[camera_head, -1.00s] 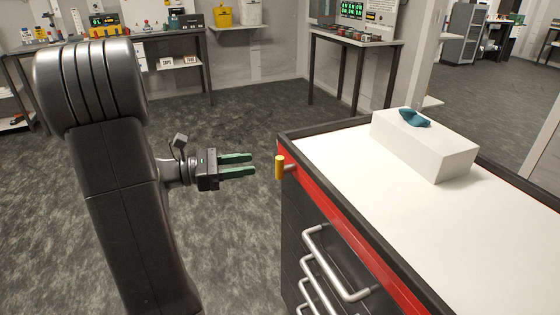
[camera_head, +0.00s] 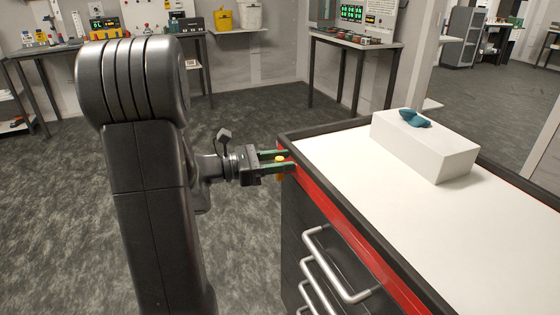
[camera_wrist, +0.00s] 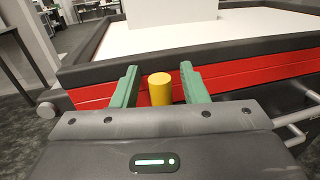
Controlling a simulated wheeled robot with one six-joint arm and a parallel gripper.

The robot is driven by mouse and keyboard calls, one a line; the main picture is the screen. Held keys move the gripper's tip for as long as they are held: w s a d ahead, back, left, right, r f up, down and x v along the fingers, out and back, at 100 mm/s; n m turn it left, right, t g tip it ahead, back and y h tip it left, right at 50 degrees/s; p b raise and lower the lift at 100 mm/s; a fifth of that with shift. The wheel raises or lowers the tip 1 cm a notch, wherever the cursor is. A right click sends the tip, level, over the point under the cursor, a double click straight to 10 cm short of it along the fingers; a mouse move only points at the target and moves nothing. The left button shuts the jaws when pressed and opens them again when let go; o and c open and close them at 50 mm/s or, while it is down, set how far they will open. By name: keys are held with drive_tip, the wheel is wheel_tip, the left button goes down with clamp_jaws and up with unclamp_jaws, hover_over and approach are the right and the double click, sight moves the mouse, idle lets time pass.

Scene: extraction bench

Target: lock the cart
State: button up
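The cart (camera_head: 420,230) has a white top, a dark rim, a red front band and dark drawers. A yellow knob (camera_head: 280,163) sticks out from the red band near the cart's left corner. My gripper (camera_head: 277,162) is at this knob with its green fingers apart. In the wrist view the yellow knob (camera_wrist: 160,89) stands between the two fingers of my gripper (camera_wrist: 160,86). A gap shows on both sides of it, so the fingers do not grip it. The knob's lower end is hidden by the gripper body.
A white block (camera_head: 425,148) with a teal object (camera_head: 414,118) on it stands on the cart top. Silver drawer handles (camera_head: 335,265) stick out from the cart's front. Benches with equipment line the back wall. The grey floor between is clear.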

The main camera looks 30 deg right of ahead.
clamp_jaws()
drive_tip(key=m+b, duration=0.1)
drive_tip(key=s+m+b, duration=0.1)
drive_tip(key=m, duration=0.1)
drive_tip(key=m+b, duration=0.1)
drive_tip(key=shift+s+a+f+t+y+b, duration=0.1)
drive_tip(key=shift+s+f+t+y+b, duration=0.05)
drive_tip(key=shift+f+t+y+b, duration=0.2)
drive_tip(key=m+b, duration=0.3)
drive_tip(key=s+f+m+t+b, duration=0.1)
drive_tip(key=shift+y+b, duration=0.25)
drive_tip(key=shift+b, duration=0.15)
drive_tip(key=m+b, duration=0.1)
drive_tip(key=b, duration=0.1)
drive_tip(key=m+b, duration=0.1)
drive_tip(key=b, duration=0.1)
drive_tip(key=f+m+t+b, duration=0.1)
drive_tip(key=m+b, duration=0.1)
drive_tip(key=shift+s+a, duration=0.1)
drive_tip(key=shift+s, duration=0.25)
drive_tip(key=m+b, duration=0.1)
drive_tip(key=b, duration=0.1)
drive_tip(key=m+t+b, duration=0.1)
drive_tip(key=m+b, duration=0.1)
drive_tip(key=shift+s+f+b, duration=0.1)
drive_tip(key=shift+f+b, duration=0.3)
drive_tip(key=shift+b, duration=0.45)
drive_tip(key=shift+m, duration=0.4)
